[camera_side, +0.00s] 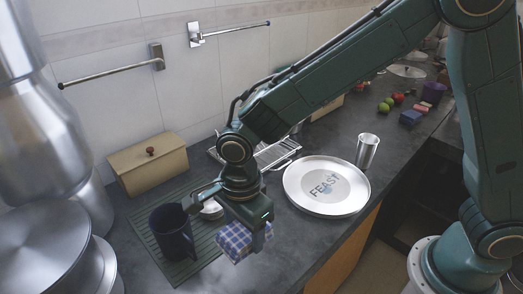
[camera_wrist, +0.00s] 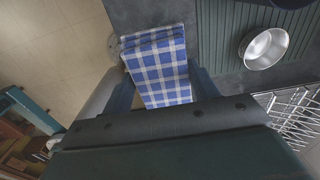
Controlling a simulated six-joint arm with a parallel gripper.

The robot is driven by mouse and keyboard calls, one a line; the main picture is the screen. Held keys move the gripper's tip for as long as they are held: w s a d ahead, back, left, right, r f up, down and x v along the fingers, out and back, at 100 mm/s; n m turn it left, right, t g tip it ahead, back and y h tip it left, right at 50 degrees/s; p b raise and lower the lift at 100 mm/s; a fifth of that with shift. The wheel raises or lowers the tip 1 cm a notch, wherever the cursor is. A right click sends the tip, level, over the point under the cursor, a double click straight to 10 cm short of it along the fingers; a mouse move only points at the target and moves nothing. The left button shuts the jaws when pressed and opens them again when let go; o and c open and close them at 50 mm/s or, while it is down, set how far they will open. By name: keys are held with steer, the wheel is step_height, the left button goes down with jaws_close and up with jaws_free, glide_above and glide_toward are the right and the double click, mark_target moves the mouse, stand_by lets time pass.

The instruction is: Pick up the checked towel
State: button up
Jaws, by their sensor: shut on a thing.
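The checked towel (camera_side: 236,242) is blue and white and folded into a block. It hangs below my gripper (camera_side: 247,226), over the dark counter near its front edge. In the wrist view the towel (camera_wrist: 160,68) sits between the two fingers of my gripper (camera_wrist: 160,88), which are shut on it. One finger is on each side of the towel, and its near end is hidden by the gripper body. I cannot tell whether the towel still touches the counter.
A dark mug (camera_side: 172,232) stands on a green ribbed mat (camera_side: 205,249) left of my gripper. A round FEAST tray (camera_side: 300,196) and a steel cup (camera_side: 367,151) are to the right. Large steel canisters (camera_side: 62,130) fill the left. A wire rack (camera_side: 277,152) stands behind.

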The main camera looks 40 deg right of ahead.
mark_target(244, 230)
step_height(244, 230, up, 7)
steer(key=shift+f, duration=0.2)
stand_by(0.5)
steer(key=o, duration=0.4)
steer(key=shift+c, duration=1.2)
steer(key=w+d+f+m, duration=0.1)
steer(key=d+f+m, duration=0.2)
steer(key=d, duration=0.9)
steer(key=w+d+f+m, duration=0.2)
steer(key=d+f+m, duration=0.1)
steer(key=d, duration=0.9)
steer(key=w+d+f+m, duration=0.1)
steer(key=d+f+m, duration=0.2)
steer(key=d, duration=0.9)
step_height(244, 230, down, 2)
steer(key=shift+w+d+f, duration=0.1)
steer(key=shift+w+d, duration=0.25)
steer(key=shift+d, duration=0.05)
